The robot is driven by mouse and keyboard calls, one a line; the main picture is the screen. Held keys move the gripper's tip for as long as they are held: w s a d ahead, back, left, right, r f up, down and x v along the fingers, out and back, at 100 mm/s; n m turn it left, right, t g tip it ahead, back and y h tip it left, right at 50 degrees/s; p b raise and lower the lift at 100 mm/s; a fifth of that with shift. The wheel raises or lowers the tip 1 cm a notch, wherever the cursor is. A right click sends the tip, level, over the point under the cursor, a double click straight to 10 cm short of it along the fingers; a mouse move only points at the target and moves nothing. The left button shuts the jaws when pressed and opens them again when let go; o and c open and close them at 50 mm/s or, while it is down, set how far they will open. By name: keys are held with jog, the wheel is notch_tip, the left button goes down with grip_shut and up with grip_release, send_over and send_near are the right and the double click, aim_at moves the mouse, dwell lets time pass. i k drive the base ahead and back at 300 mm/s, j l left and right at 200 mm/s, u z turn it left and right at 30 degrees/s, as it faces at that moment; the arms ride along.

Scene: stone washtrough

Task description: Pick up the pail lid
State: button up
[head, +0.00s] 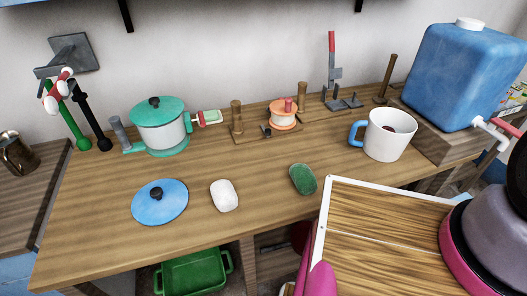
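A round blue lid (174,205) with a black knob lies flat on the wooden counter, near its front edge at the left; I take it for the pail lid. Nothing covers it. A teal lid (172,108), also with a black knob, sits on a pale pot (165,138) behind it. My gripper is not in view. Only rounded grey, black and magenta parts show at the lower right, and they look like parts of my arm.
A white soap-like block (224,196) lies right of the blue lid, and a green oval (303,179) further right. A white mug (388,141) and a blue water tank (458,76) stand at the right. A green tub (195,273) is below the counter.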

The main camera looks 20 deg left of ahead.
aim_at(159, 203)
jog(key=l+u, duration=0.2)
jog(key=u, duration=0.35)
jog(key=j+u, duration=0.2)
jog(key=u, duration=1.4)
jog(key=z, duration=2.1)
jog(key=k, duration=0.1)
jog(key=k+u, duration=0.35)
jog(key=k+j+u, duration=0.1)
jog(key=u, duration=0.8)
jog(key=l+u, duration=0.15)
jog(key=u, duration=0.35)
jog(key=l+u, duration=0.1)
jog(key=u, duration=0.4)
jog(key=l+u, duration=0.1)
jog(key=u, duration=0.4)
